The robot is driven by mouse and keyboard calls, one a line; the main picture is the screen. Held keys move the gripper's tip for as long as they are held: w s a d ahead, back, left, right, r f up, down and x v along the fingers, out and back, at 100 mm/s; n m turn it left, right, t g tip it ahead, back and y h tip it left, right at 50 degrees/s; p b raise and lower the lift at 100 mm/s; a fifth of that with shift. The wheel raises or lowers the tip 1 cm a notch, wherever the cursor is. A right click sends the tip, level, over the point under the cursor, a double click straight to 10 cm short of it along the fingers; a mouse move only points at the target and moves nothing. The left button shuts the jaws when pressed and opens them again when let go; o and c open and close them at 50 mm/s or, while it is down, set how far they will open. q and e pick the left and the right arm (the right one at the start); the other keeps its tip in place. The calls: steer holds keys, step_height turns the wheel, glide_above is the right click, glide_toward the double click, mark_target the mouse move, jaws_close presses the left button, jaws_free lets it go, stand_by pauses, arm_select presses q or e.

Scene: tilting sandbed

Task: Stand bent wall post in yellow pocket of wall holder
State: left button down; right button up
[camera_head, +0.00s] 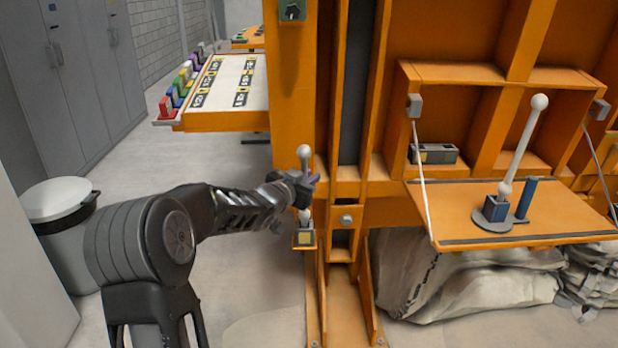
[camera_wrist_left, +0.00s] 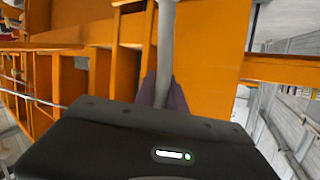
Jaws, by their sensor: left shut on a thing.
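The bent wall post (camera_head: 304,151) is pale grey with a ball at its top. My left gripper (camera_head: 303,184) is shut on its middle and hides that part. Its lower end shows just below the gripper, directly above or in the wall holder (camera_head: 305,246). The holder is a small orange bracket with a dark pocket block and a yellow face. I cannot tell whether the post's foot is inside the pocket or just over it. The post looks roughly upright. In the left wrist view the grey post (camera_wrist_left: 165,60) runs up between the dark fingers. My right gripper is not in view.
A second white ball-topped post (camera_head: 522,140) leans in a blue block on the fold-down orange shelf (camera_head: 455,210), beside a short blue peg (camera_head: 526,197). A sloped board (camera_head: 222,85) with coloured blocks is at left. A bin (camera_head: 57,235) stands on the floor.

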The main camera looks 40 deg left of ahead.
arm_select(q)
steer(key=shift+f+b, duration=0.5)
steer(key=shift+f, duration=0.2)
steer(key=c, duration=1.3)
jaws_free()
steer(key=o, duration=0.5)
steer(key=shift+c, duration=0.2)
